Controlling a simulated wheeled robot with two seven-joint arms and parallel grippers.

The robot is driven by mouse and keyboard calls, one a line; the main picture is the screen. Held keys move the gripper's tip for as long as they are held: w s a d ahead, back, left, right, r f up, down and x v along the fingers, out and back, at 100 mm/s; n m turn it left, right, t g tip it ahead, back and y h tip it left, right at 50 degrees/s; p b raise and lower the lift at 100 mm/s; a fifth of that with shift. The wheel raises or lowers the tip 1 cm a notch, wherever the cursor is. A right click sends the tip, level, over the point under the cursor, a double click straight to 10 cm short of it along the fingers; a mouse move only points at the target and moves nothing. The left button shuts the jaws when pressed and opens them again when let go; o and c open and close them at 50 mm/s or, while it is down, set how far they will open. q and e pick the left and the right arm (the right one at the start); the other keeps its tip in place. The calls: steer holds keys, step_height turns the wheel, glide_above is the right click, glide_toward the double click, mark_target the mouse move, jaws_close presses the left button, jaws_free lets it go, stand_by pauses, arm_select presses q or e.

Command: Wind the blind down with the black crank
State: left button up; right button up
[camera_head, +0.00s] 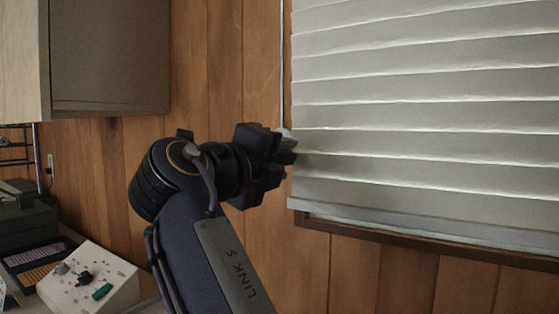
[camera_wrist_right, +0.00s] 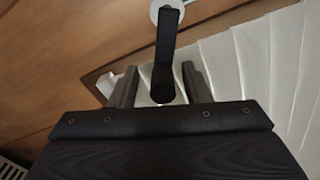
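The pleated grey-white blind (camera_head: 420,110) hangs over the window in the head view. Its bottom rail (camera_head: 430,226) sits slightly above the lower edge of the brown window frame (camera_head: 400,240). In the right wrist view the black crank (camera_wrist_right: 167,45) runs from a round white mount (camera_wrist_right: 155,10) to a knob-like handle. My right gripper (camera_wrist_right: 160,88) is open, with one finger on each side of the handle and a visible gap on both sides. In the head view my right gripper (camera_head: 282,155) is at the blind's left edge and hides the crank. My left gripper is not in view.
A thin pale rod (camera_head: 283,60) runs down the wood-panelled wall beside the blind. A wall cabinet (camera_head: 108,55) hangs at upper left. A counter at lower left holds a white sloped box (camera_head: 92,285) with small items and a dark green case (camera_head: 25,222).

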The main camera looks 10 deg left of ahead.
steer(key=v, duration=0.7)
steer(key=shift+s+b, duration=0.4)
steer(key=shift+a, duration=0.1)
